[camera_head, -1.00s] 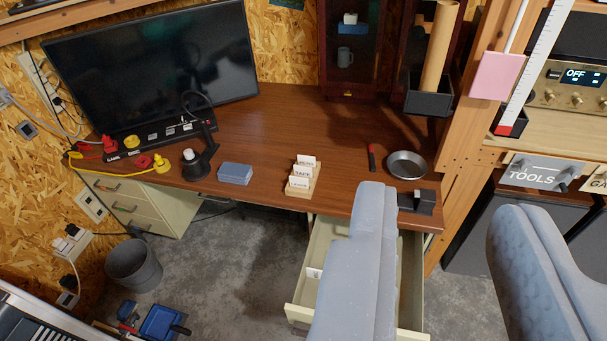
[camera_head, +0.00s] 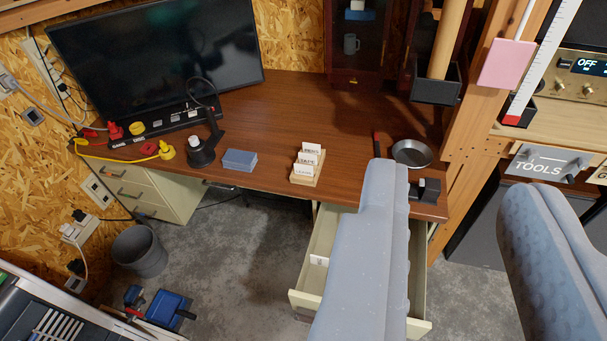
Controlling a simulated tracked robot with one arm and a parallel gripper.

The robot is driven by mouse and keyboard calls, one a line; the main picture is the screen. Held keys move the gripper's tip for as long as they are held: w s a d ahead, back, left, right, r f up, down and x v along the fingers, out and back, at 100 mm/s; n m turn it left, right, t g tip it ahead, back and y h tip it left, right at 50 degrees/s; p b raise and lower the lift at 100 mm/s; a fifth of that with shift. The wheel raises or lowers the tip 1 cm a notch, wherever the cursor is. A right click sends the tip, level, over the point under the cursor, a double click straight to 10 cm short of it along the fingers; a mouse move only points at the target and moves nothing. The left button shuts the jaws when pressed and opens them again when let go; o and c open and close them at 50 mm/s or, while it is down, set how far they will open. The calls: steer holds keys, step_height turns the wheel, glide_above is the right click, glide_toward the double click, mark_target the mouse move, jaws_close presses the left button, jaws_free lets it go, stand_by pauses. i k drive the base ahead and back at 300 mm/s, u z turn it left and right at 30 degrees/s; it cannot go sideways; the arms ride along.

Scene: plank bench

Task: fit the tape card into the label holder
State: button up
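Several white cards (camera_head: 310,158) with dark lettering stand in a wooden block (camera_head: 305,180) near the desk's front edge. The lettering is too small to read, so I cannot tell which is the tape card. A small white label (camera_head: 319,260) with dark print shows inside the open drawer (camera_head: 303,298) below. I cannot make out a label holder for certain. My gripper (camera_head: 455,183) is open, its two grey fingers wide apart and empty. The left finger hides much of the drawer and reaches over the desk's front edge in the picture, right of the cards.
On the desk (camera_head: 285,115) are a blue-grey box (camera_head: 239,160), a black lamp (camera_head: 202,150), a metal bowl (camera_head: 412,153) and a dark red-tipped tool (camera_head: 377,144). A bin (camera_head: 140,252) stands on the floor. The desk's middle is clear.

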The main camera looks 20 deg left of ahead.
mark_target(306, 298)
steer(key=z, duration=0.1)
steer(key=k, duration=0.85)
steer(key=u, duration=0.9)
steer(key=i, duration=1.35)
steer(key=z, duration=0.35)
steer(key=i, duration=1.15)
steer(key=z, duration=0.9)
